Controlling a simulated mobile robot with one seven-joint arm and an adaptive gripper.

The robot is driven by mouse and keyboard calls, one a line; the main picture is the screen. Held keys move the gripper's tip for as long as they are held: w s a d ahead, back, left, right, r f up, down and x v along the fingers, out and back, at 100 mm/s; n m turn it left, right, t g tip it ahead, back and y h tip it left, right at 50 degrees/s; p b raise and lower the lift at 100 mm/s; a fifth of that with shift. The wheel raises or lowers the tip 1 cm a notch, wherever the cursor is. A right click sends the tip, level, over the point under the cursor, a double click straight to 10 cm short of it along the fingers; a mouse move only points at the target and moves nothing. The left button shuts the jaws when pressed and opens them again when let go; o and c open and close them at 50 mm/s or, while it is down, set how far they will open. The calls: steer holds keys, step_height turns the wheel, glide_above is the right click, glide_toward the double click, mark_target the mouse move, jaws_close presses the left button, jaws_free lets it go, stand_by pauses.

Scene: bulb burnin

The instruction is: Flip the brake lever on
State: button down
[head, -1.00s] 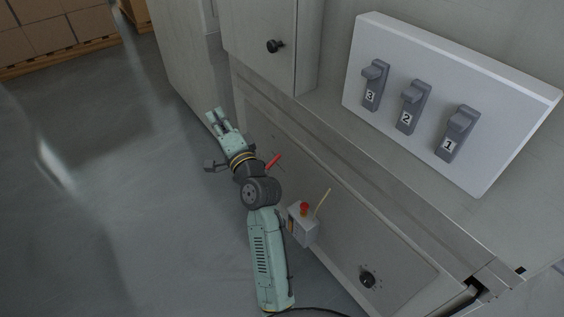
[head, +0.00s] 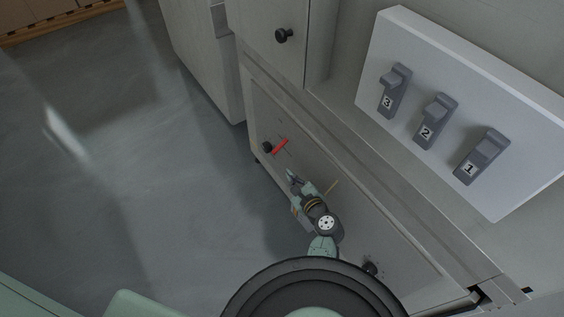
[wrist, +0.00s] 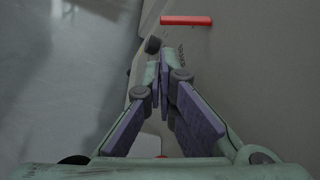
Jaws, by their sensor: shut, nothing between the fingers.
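A red lever (head: 280,146) lies across a dark slot on the front face of the grey cabinet. I take it to be the brake lever. In the wrist view the red lever (wrist: 186,20) shows as a level bar at the top, beyond the fingertips. My gripper (head: 292,175) is close to the cabinet front, below the lever in the head view, and apart from it. In the wrist view my gripper (wrist: 165,52) is shut, its tips together and empty.
A white panel (head: 375,72) with three grey switches marked 3, 2 and 1 stands on the counter. Black knobs (head: 282,36) sit on the cabinet doors. A thin tan stick (head: 331,188) shows beside my arm. Open floor (head: 130,180) lies left.

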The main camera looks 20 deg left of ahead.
mark_target(280, 146)
steer(key=x, duration=1)
steer(key=shift+w+r, duration=0.1)
steer(key=shift+r, duration=0.1)
steer(key=shift+a+p, duration=0.1)
steer(key=shift+p, duration=0.25)
